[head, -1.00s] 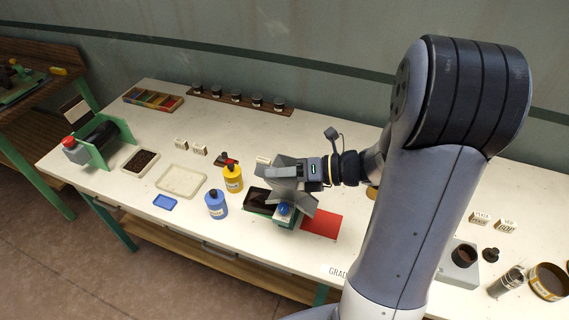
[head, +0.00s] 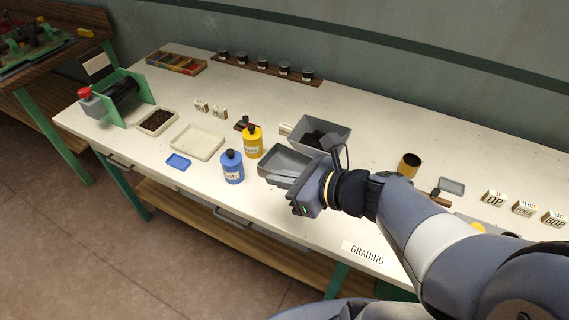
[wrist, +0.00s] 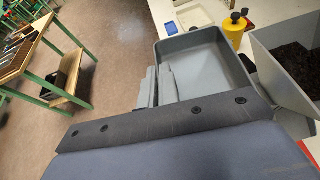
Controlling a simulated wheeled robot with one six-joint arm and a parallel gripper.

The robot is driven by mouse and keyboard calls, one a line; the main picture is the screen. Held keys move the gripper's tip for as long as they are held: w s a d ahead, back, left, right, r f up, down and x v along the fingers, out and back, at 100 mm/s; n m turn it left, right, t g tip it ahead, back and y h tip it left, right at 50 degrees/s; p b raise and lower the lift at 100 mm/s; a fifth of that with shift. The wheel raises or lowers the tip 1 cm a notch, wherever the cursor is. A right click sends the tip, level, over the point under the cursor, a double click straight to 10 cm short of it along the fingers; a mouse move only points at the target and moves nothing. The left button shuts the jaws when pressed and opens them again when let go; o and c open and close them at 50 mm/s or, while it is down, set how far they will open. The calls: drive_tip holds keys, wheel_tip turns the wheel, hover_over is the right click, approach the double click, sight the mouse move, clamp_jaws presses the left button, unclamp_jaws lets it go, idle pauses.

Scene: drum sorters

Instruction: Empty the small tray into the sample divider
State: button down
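The small grey tray (head: 284,164) is in my gripper (head: 288,180), in front of the sample divider. It also shows in the wrist view (wrist: 205,58). The gripper fingers (wrist: 158,86) are shut on its near side wall. The tray is held above the bench, nearly level, and its inside looks bare. The sample divider's grey hopper (head: 339,140) stands just behind the tray and holds a heap of dark grains (head: 320,139). It also shows at the right of the wrist view (wrist: 268,80). The divider's lower part is hidden behind the tray and my arm.
A yellow bottle (head: 253,143) and a blue bottle (head: 232,168) stand close left of the tray. A cream tray (head: 197,142) and a dish of dark grains (head: 157,121) are further left. Labelled blocks (head: 523,208) and a brown cup (head: 409,165) are on the right.

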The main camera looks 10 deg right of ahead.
idle(0.3)
wheel_tip(320, 180, up, 4)
drive_tip(key=p, duration=0.4)
drive_tip(key=shift+r, duration=0.1)
